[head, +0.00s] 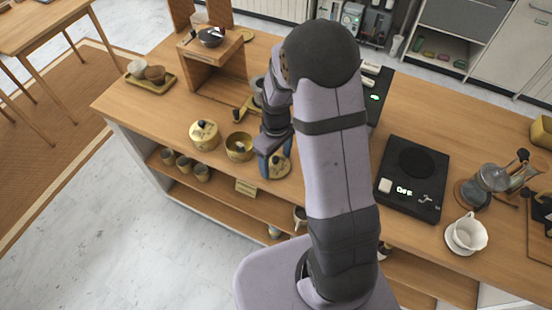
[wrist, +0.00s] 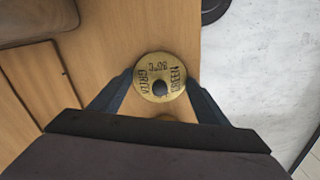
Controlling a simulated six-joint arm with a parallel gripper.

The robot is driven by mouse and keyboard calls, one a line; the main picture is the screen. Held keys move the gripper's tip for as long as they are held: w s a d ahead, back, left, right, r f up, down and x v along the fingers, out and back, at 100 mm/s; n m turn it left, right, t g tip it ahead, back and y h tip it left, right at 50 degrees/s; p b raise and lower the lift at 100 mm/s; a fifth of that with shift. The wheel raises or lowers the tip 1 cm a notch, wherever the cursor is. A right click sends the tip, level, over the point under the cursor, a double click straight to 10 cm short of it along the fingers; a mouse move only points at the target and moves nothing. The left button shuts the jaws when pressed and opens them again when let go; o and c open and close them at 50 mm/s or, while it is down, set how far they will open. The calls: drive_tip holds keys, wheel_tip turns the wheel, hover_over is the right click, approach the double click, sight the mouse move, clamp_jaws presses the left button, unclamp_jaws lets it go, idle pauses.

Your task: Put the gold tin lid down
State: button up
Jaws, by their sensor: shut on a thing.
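The gold tin lid (wrist: 150,68) is a round disc with a dark knob and printed lettering, seen from above in the wrist view. My gripper (wrist: 160,88) is shut on it, with one finger at each side of its rim. In the head view the lid (head: 281,168) shows beside my gripper (head: 270,160), near the counter's front edge. I cannot tell whether it touches the counter. An open gold tin (head: 239,147) stands just left of my gripper.
A second gold tin with its lid on (head: 204,136) stands further left. A small label card (head: 246,187) is at the counter's front edge. A black scale (head: 411,180) lies right of my arm. A wooden stand (head: 212,75) rises behind the tins.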

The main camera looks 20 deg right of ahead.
sight(276, 159)
drive_tip(key=shift+f, duration=0.15)
drive_tip(key=o, duration=1)
wheel_tip(276, 159, up, 12)
drive_tip(key=b, duration=0.3)
drive_tip(key=s+f+m, duration=0.1)
drive_tip(key=s+m, duration=0.1)
drive_tip(key=s, duration=0.3)
drive_tip(key=s+a+f+m, duration=0.1)
drive_tip(key=s+f+m, duration=0.1)
drive_tip(key=s, duration=0.3)
drive_tip(key=s+a+f+m, duration=0.1)
drive_tip(key=s+m, duration=0.1)
drive_tip(key=s, duration=0.3)
drive_tip(key=shift+a+f, duration=0.1)
drive_tip(key=shift+f, duration=0.1)
